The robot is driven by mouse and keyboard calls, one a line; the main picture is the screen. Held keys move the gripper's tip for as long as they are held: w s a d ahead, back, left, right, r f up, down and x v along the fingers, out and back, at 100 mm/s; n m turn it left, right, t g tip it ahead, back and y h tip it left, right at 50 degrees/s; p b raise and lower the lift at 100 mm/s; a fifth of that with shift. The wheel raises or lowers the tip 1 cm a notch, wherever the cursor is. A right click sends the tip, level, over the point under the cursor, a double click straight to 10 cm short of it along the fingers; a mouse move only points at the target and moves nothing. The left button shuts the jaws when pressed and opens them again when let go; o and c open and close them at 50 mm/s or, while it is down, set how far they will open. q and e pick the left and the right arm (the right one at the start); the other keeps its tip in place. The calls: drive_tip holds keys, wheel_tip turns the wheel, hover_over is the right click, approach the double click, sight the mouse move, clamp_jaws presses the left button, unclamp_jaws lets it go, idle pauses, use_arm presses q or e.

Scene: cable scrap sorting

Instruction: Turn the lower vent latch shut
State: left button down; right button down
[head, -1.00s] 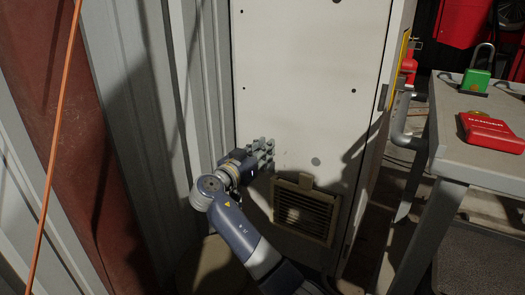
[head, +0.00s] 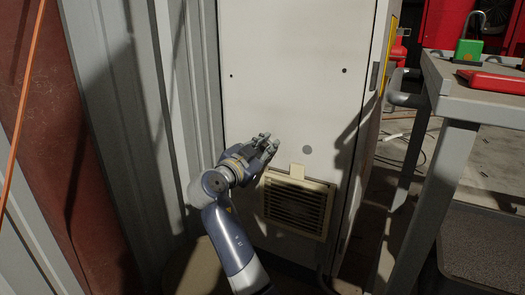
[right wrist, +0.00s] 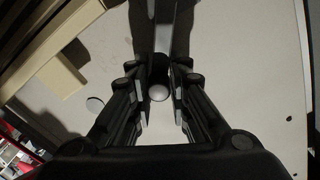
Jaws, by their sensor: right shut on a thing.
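The vent (head: 295,207) is a beige louvred grille low on the pale cabinet door, with a small tab (head: 297,171) on its top edge. My right gripper (head: 270,144) is at the door just above the vent's upper left corner. In the right wrist view its two fingers (right wrist: 159,92) are closed in on the latch, a grey part with a round end (right wrist: 158,93) and a bar running up from it. The fingers hide most of the latch in the head view. Its exact angle is hard to tell. My left gripper is out of view.
A grey corrugated wall (head: 115,130) stands close on the left. A grey bench (head: 462,98) on the right carries a red box (head: 490,82) and a green padlock (head: 468,50).

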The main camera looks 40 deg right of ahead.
drive_tip(key=shift+s+d+f, duration=0.1)
drive_tip(key=shift+s+f, duration=0.1)
drive_tip(key=shift+f, duration=0.1)
drive_tip(key=c, duration=1.5)
unclamp_jaws()
drive_tip(key=shift+r, duration=0.15)
drive_tip(key=v, duration=1.2)
